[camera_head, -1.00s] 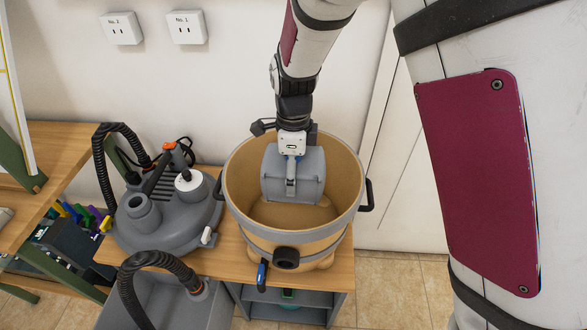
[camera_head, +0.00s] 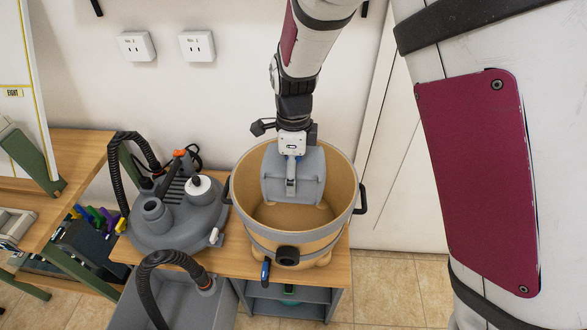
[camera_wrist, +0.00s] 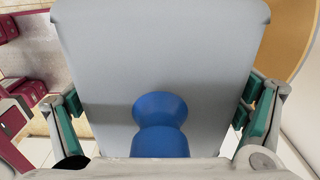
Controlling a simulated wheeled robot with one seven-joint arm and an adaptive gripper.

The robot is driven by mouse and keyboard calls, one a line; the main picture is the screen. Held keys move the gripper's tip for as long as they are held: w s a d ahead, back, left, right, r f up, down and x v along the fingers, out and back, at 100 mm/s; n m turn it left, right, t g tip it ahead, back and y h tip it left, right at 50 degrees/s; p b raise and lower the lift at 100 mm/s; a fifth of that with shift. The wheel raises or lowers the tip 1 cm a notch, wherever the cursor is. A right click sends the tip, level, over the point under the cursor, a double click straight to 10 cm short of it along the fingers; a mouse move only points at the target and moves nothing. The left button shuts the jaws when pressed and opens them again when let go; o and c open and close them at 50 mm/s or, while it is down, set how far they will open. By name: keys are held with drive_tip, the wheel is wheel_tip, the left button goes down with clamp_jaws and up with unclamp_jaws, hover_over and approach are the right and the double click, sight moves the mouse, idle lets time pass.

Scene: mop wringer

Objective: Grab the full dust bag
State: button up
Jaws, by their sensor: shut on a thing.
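The dust bag (camera_head: 310,174) is a grey, box-like bag. My gripper is shut on the bag. Whether the bag touches the canister wall is unclear.
The canister stands on a wooden bench. A grey vacuum head (camera_head: 178,215) with a black hose sits to its left. A grey bin (camera_head: 185,305) with another hose stands in front. Black handles (camera_head: 362,198) jut from the canister. The wall is close behind.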

drive_tip(key=shift+s+r+p, duration=0.7)
drive_tip(key=shift+r+p, duration=0.25)
drive_tip(key=shift+r, duration=0.1)
drive_tip(key=shift+s+r+p, duration=0.65)
drive_tip(key=shift+r+p, duration=0.25)
drive_tip(key=shift+r, duration=0.1)
